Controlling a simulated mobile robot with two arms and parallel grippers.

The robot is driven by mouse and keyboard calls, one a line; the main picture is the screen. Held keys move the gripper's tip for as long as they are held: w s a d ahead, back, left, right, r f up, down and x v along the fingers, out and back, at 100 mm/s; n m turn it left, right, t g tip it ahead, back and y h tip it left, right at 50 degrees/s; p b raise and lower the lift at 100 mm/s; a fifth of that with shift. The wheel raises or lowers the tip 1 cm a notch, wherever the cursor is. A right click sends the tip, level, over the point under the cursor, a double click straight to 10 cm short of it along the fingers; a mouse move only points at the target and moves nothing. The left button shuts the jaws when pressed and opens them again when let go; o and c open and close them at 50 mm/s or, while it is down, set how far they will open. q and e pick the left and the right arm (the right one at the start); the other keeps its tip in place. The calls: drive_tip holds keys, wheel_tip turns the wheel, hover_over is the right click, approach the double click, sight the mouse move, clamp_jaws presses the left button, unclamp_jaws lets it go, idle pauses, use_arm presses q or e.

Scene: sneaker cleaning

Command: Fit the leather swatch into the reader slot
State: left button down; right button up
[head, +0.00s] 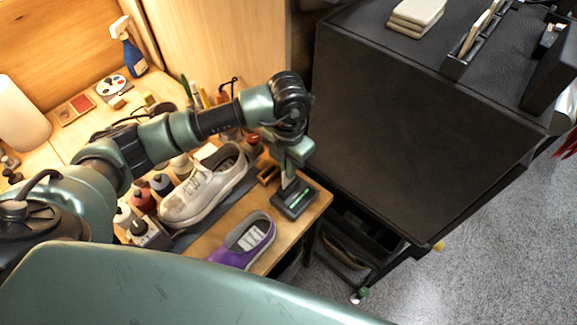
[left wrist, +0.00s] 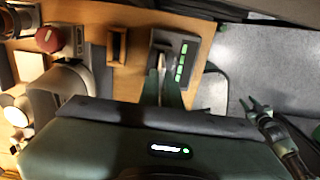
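The reader (head: 295,203) is a small dark device with green lights at the front right corner of the wooden bench. It also shows in the left wrist view (left wrist: 187,47), with a row of green lights. My left gripper (head: 288,183) points down right over the reader. In the left wrist view its fingers (left wrist: 162,72) come close together at the reader's slot side. I cannot make out the leather swatch; the fingers hide the slot, and a thin piece between them cannot be told. My right gripper (left wrist: 256,105) shows at the right of the left wrist view, apart from the bench, its fingers spread and empty.
A pale sneaker (head: 205,188) and a purple shoe (head: 246,242) lie left of the reader. A small wooden block (head: 268,174) stands close behind it. Bottles (head: 143,200) crowd the bench's left. A large black cabinet (head: 420,120) stands to the right.

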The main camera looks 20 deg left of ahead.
use_arm(q)
drive_tip(key=shift+f+b, duration=1.15)
drive_tip(key=shift+f, duration=0.2)
drive_tip(key=c, duration=1.5)
unclamp_jaws()
drive_tip(key=shift+c, duration=0.2)
drive_tip(key=shift+r, duration=0.1)
wheel_tip(320, 180, up, 8)
drive_tip(key=shift+f+b, duration=0.15)
drive_tip(key=shift+b, duration=0.6)
drive_tip(key=shift+f, duration=0.1)
